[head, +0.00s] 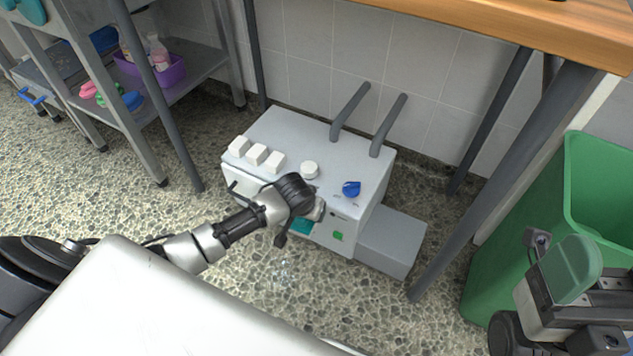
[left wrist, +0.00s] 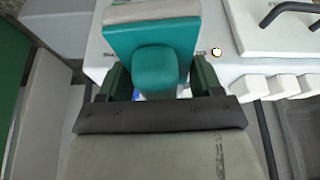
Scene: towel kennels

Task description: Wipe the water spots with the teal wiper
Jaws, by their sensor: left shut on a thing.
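The teal wiper (left wrist: 150,35) fills the top middle of the left wrist view, with a pale grey strip along its far edge. My left gripper (left wrist: 158,80) is shut on its rounded grip, one dark green finger on each side. In the head view, a teal patch of the wiper (head: 301,226) shows below my left wrist, in front of the grey machine. My right gripper (head: 572,268) is at the lower right beside the green bin; only one green finger shows clearly. Faint light specks on the floor below the wiper may be water spots; I cannot tell.
The grey machine (head: 280,130) with white buttons, a blue knob and two bent bars stands against the tiled wall. A green bin (head: 520,220) is on the right. A metal shelf (head: 200,62) with a purple basket (head: 165,72) is at upper left. A wooden tabletop (head: 520,22) overhangs.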

